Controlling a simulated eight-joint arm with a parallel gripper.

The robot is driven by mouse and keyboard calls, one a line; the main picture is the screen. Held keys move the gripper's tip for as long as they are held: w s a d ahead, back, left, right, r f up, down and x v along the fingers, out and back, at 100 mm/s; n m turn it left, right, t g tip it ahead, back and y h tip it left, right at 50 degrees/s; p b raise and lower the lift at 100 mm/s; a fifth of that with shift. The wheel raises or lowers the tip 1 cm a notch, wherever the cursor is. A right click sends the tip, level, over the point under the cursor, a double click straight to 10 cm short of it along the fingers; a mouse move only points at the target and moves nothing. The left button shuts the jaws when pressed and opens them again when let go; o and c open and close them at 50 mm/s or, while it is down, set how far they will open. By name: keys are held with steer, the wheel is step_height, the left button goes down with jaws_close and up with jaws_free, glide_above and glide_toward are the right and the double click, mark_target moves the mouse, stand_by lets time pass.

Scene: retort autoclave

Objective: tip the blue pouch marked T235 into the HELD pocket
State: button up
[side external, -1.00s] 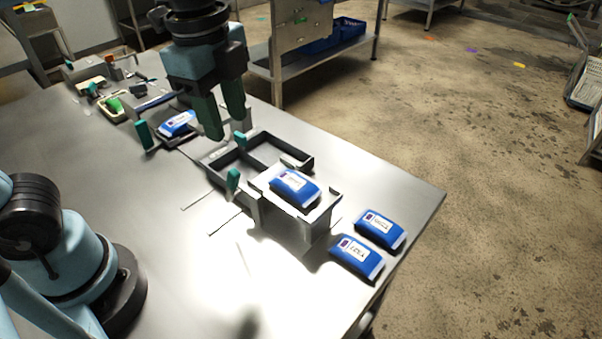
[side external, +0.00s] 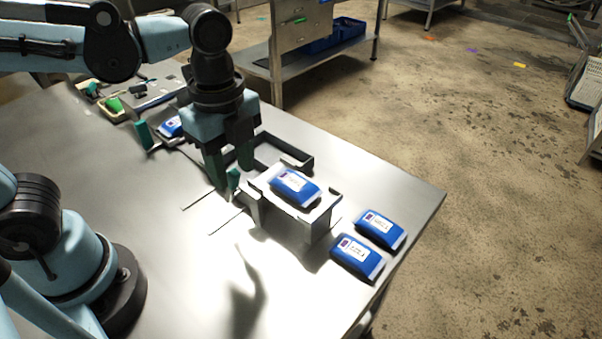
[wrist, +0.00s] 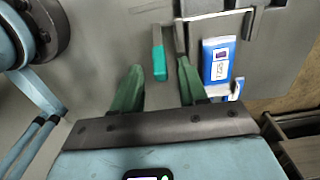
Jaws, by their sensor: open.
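A blue pouch (side external: 290,192) with a white label lies on a raised grey platform (side external: 318,218); it also shows in the wrist view (wrist: 216,72). I cannot read its label surely. A teal handle (side external: 233,179) stands at the platform's left side and shows in the wrist view (wrist: 159,62). My gripper (side external: 231,176) is open and low beside this handle. In the wrist view, the handle lies ahead of the gap between my fingers (wrist: 160,80), apart from both. A dark two-pocket frame (side external: 292,147) stands behind the platform, partly hidden by my gripper. No HELD marking is readable.
Two more blue pouches, one farther (side external: 388,235) and one nearer (side external: 350,264), lie at the table's right edge. Another pouch (side external: 170,127) lies behind my gripper near a second teal handle (side external: 143,133). The front of the table (side external: 200,290) is clear.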

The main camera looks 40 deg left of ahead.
steer(key=shift+f, duration=1.1)
jaws_close()
